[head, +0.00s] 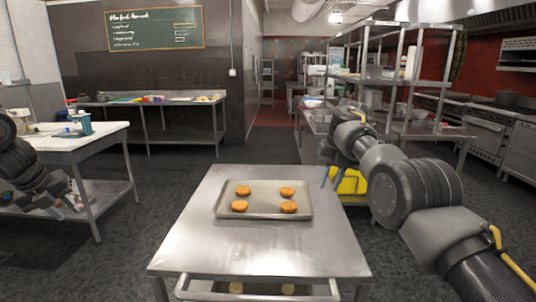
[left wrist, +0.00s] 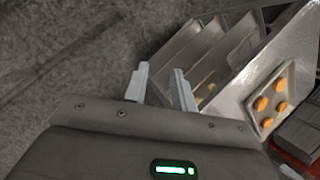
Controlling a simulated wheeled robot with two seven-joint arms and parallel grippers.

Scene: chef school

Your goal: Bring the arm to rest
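A grey metal tray (head: 264,213) lies flat on the steel cart (head: 200,245) in front of me. Several round orange-brown patties (head: 288,207) lie on it, spaced apart. In the left wrist view the tray (left wrist: 268,122) is at the right. My left arm is at the left edge of the head view, beside the white-topped table. Its gripper (left wrist: 159,74) shows a gap between the fingers, with nothing in it. My right gripper (head: 331,178) points down past the cart's far right corner. Its fingers are apart and look empty; both grippers are clear of the tray.
A white-topped table (head: 85,142) with a lower shelf stands at the left, close to my left arm. A steel shelf unit (head: 385,80) and a yellow object (head: 349,183) are beyond my right gripper. Floor is clear between the left table and the cart.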

